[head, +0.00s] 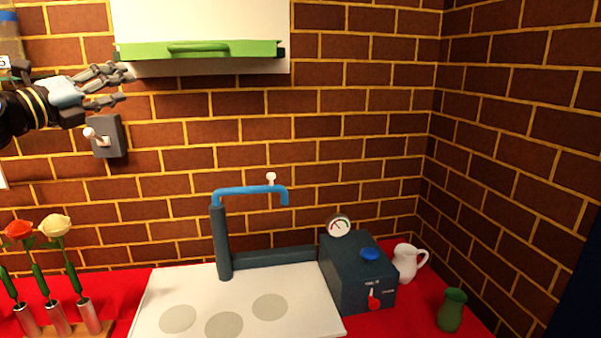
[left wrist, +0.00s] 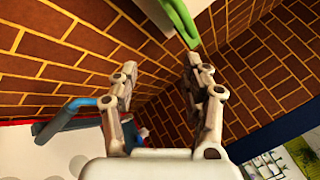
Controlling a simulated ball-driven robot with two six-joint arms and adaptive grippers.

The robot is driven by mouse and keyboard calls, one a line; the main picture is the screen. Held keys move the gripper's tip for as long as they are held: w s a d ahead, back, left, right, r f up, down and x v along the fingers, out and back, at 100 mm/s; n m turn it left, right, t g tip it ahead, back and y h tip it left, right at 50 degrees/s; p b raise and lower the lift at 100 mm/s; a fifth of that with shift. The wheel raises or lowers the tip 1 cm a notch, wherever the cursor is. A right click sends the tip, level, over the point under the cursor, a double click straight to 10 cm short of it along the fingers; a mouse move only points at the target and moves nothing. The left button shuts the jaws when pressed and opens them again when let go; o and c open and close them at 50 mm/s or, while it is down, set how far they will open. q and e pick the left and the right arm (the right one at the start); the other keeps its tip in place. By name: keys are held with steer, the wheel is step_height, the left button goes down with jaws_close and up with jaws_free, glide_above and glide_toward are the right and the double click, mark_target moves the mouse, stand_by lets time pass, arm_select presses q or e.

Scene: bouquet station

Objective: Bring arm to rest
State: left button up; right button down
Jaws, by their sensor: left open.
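My left gripper (head: 124,87) reaches in from the upper left in the head view, raised well above the counter in front of the brick wall. Its fingers are spread and nothing is between them. In the left wrist view the two fingers of my left gripper (left wrist: 160,90) stand apart, with only brick wall between them. My right gripper is in neither view.
A green-fronted drawer or shelf (head: 200,49) is above right of the gripper; a grey wall switch (head: 108,138) is just below. The red counter (head: 120,290) holds flowers in metal tubes (head: 58,318), a white board (head: 235,300), a blue-topped pipe (head: 222,240), a dark box (head: 355,275), a white jug (head: 404,262) and a green vase (head: 451,310).

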arm_select(q)
steer(key=s+f+n+g+y, duration=0.5)
steer(key=s+f+n+y, duration=0.9)
steer(key=s+f+n, duration=1.1)
steer(key=s+d+f+n+g+h, duration=0.2)
steer(key=s+d+g, duration=0.1)
steer(key=s, duration=0.4)
steer(key=s+d+f+n+g+h, duration=0.1)
steer(key=s+d+f+n+g, duration=0.1)
steer(key=s+d+g, duration=0.3)
steer(key=s+d+f+n+g+h, duration=0.1)
steer(key=s+d+f+h, duration=0.15)
steer(key=s, duration=0.55)
steer(key=s+a+f+g+b, duration=0.15)
steer(key=f+b, duration=0.35)
steer(key=f, duration=1.3)
steer(key=a+f+b, duration=0.2)
steer(key=f+b, duration=0.2)
steer(key=f, duration=1.3)
steer(key=s+f+b, duration=0.4)
steer(key=s+f, duration=0.5)
steer(key=f, duration=0.3)
steer(key=s+f+n+g+b, duration=0.1)
steer(key=s+f+b, duration=0.3)
steer(key=s+f, duration=0.5)
step_height(320, 180, down, 5)
steer(key=shift+s+a+r+b, duration=0.2)
steer(key=shift+s+a+b, duration=0.15)
steer(key=shift+s+b, duration=0.05)
